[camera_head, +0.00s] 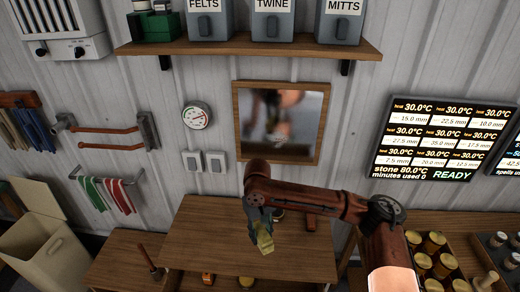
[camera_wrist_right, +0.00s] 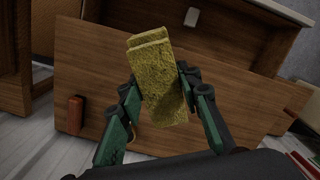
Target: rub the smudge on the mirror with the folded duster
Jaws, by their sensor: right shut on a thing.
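The mirror (camera_head: 280,122) hangs on the corrugated wall in a wooden frame, above the wooden table. Its glass shows a blurred reflection with dark and reddish patches; I cannot tell the smudge apart from the reflection. My right gripper (camera_head: 262,232) is below the mirror, over the table, and shut on the folded yellow duster (camera_head: 265,243). In the right wrist view the duster (camera_wrist_right: 160,85) sits between the green fingers of the right gripper (camera_wrist_right: 157,100) and sticks out beyond them. It is apart from the mirror. My left gripper is not in view.
A wooden table (camera_head: 205,250) stands under the mirror. A shelf (camera_head: 250,46) with labelled tins runs above it. A dial (camera_head: 196,116) and switches (camera_head: 204,162) are left of the mirror, and a lit display (camera_head: 440,138) is right. A crate of jars (camera_head: 432,262) stands at lower right.

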